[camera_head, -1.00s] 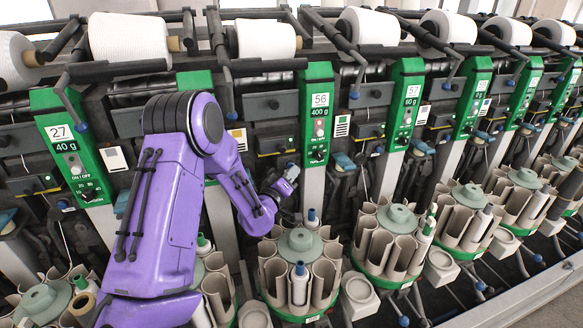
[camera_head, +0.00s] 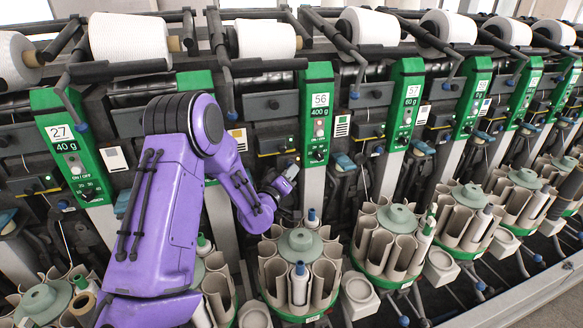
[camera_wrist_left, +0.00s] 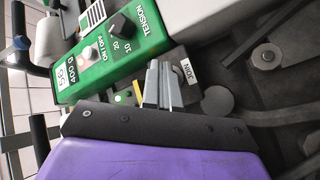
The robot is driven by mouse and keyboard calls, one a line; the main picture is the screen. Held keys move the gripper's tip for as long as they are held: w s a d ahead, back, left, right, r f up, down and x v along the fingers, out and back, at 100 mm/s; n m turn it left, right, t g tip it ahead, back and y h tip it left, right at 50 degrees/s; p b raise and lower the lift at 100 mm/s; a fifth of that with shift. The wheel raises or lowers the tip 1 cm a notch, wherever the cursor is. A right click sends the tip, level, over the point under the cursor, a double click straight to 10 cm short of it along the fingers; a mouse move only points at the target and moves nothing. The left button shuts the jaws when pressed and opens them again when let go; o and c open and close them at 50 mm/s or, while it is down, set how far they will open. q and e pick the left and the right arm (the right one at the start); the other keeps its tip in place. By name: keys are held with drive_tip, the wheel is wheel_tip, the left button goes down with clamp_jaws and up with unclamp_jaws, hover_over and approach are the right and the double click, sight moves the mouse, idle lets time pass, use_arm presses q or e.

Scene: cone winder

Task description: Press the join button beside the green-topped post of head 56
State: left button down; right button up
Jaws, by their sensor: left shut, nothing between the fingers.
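The green-topped post of head 56 (camera_head: 318,105) stands right of centre in the head view. In the left wrist view its green panel (camera_wrist_left: 118,42) shows the 56 label, an ON/OFF button and a TENSION knob. A white JOIN label (camera_wrist_left: 187,71) sits on a dark box beside the panel. My left gripper (camera_head: 293,170) is shut and empty, just left of the post and below its green top. In the left wrist view its fingertips (camera_wrist_left: 158,66) lie between panel and label. The join button itself is not clearly visible; the fingers may cover it. My right gripper is out of view.
Below the gripper stands a round bobbin magazine (camera_head: 299,244) with several tubes. Head 57's post (camera_head: 407,95) is to the right, and head 27's post (camera_head: 68,140) to the left. White yarn cones (camera_head: 266,39) line the top.

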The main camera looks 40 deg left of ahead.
use_arm(q)
drive_tip(key=shift+s+d, duration=0.35)
drive_tip(key=shift+d, duration=0.4)
drive_tip(key=d, duration=0.1)
drive_tip(key=s+d, duration=0.1)
drive_tip(key=d, duration=0.1)
drive_tip(key=s+d, duration=0.1)
drive_tip(key=shift+s+d, duration=0.15)
drive_tip(key=shift+d, duration=0.05)
idle(0.7)
